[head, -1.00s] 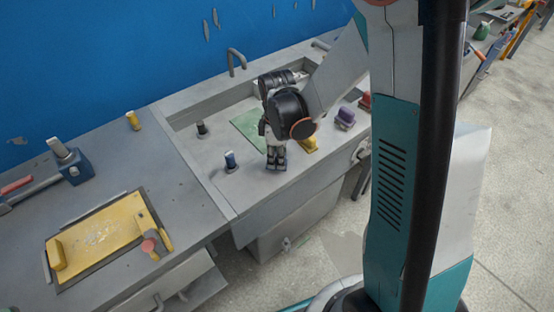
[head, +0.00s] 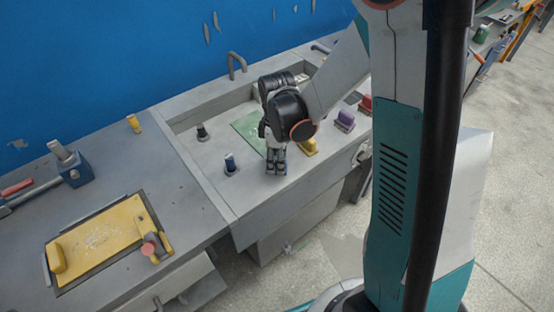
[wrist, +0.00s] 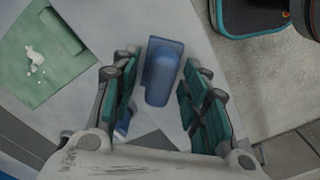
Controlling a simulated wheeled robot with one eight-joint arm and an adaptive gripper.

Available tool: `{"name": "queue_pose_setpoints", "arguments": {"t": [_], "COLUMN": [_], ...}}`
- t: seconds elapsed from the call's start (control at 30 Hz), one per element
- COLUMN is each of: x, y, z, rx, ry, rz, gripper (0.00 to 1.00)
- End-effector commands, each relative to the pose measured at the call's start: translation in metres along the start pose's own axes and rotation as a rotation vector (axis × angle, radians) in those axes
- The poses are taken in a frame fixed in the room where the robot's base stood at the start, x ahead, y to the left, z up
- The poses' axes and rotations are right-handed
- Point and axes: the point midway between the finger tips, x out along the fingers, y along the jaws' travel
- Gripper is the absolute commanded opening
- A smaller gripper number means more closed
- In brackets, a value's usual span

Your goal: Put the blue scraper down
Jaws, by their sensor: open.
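The blue scraper (wrist: 163,75) is between the two fingers of my gripper (wrist: 160,95) in the wrist view, with a gap on each side. It appears to rest on the grey bench surface, though the contact is not clear. In the head view my gripper (head: 276,166) points down at the front of the bench and mostly hides the scraper. My gripper is open around it.
A yellow block (head: 309,146), a purple block (head: 345,120) and a red block (head: 366,103) stand right of my gripper. A blue-topped post (head: 231,164) and a dark post (head: 202,132) stand left. A green panel (wrist: 45,55) lies behind.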

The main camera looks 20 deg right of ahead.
Motion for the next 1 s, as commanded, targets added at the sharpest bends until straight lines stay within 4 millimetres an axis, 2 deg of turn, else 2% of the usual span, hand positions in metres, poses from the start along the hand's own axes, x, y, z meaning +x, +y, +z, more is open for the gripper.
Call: {"name": "queue_pose_setpoints", "arguments": {"t": [0.2,0.4,0.53,0.77,0.87,1.0], "x": [-0.047,-0.086,-0.103,-0.119,-0.133,-0.162], "y": [-0.001,-0.001,0.000,-0.003,-0.010,-0.026], "z": [0.000,0.000,0.000,0.001,0.005,0.013], "rx": [0.000,0.000,0.000,0.019,0.077,0.219], "ry": [0.000,0.000,0.000,0.005,0.022,0.068], "rz": [0.000,0.000,0.000,0.010,0.039,0.104], "gripper": [0.41,0.41,0.41,0.41,0.41,0.41]}}
